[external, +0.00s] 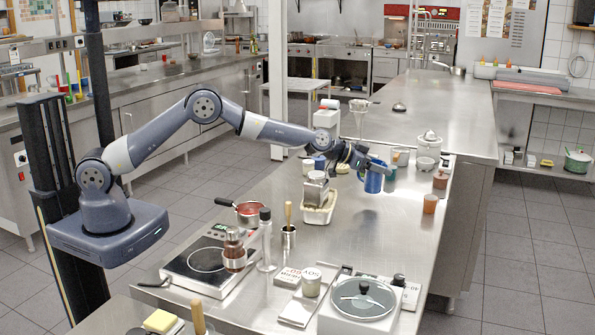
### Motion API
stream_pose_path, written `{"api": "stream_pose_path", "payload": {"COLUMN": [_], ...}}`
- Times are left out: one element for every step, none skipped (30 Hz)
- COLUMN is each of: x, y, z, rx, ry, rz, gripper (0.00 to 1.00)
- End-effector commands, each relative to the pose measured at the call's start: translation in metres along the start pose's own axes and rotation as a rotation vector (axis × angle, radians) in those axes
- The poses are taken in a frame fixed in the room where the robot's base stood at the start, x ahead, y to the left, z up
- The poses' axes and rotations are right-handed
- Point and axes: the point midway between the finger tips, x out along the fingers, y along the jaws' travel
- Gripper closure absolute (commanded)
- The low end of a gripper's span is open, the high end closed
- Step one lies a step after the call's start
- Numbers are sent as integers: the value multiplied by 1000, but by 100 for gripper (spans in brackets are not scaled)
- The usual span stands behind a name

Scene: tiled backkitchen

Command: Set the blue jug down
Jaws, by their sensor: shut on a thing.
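The fingertips partly cover the jug.
A teal container (390,180) stands close behind the jug at right. A white tray (320,212) with a metal container is at left. Orange-brown pots (430,203) stand near the right edge. The counter in front of the jug is clear.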

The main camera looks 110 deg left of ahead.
Motion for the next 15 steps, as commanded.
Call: {"api": "stream_pose_path", "payload": {"x": [5, 6, 8, 10, 11, 12, 12, 12, 12, 12, 12, 12, 12, 12, 12], "y": [0, 0, 0, 0, 0, 0, 0, 0, 0, 0, 0, 0, 0, 0, 0], "z": [12, 16, 20, 23, 26, 28, 28, 29, 29, 28, 28, 28, 28, 28, 28], "rx": [-1, -2, -1, -2, -1, -1, -1, -1, 0, 0, 0, 0, 0, 0, 0], "ry": [-2, -1, -1, 0, 0, 1, 1, 2, 2, 2, 2, 2, 2, 2, 1], "rz": [-1, 0, 0, 0, -1, -1, -1, -1, -1, -1, -1, -1, -1, -1, -1], "gripper": [80, 80, 80, 80, 80, 80, 80, 80, 80, 80, 80, 80, 80, 80, 80]}}
